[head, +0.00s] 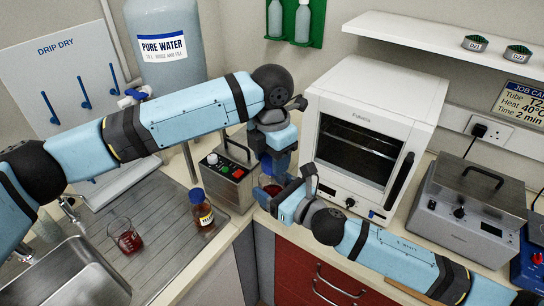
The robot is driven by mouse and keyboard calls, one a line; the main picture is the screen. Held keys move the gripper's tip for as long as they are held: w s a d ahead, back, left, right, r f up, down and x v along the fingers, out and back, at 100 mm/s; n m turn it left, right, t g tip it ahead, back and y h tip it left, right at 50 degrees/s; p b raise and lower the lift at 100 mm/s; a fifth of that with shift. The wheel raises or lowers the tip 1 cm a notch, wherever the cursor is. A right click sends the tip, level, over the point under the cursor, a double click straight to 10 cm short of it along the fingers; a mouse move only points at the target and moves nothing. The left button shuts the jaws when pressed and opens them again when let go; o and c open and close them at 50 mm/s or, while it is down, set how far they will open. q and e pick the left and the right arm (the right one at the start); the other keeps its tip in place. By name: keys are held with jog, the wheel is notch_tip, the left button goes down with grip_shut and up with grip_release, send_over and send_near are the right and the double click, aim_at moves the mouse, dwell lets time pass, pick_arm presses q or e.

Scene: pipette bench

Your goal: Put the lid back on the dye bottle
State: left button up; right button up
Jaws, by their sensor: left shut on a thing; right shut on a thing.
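My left gripper (278,166) points down over the counter beside the control box. It is shut on what looks like the dark blue lid, mostly hidden by the fingers. My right gripper (280,195) reaches in from the right, just below it. It is shut on a dark red-brown vessel, which looks like the dye bottle (267,185); the grippers cover much of it. The lid is close above the bottle, but I cannot tell whether they touch. Another brown bottle (202,210) with a blue top and a yellow-and-white label stands upright on the draining board.
A beaker (124,236) of red liquid stands on the draining board (165,240) by the sink (65,278). A control box (228,178) stands left of my grippers. A white oven (370,130) is close on their right, with a grey bath (465,210) beyond.

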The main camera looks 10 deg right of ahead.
pick_arm(q)
jog(key=shift+w, duration=0.1)
jog(key=o, duration=1)
jog(key=shift+c, duration=0.2)
jog(key=shift+r, duration=0.15)
jog(key=shift+r, duration=2.15)
jog(key=shift+c, duration=0.5)
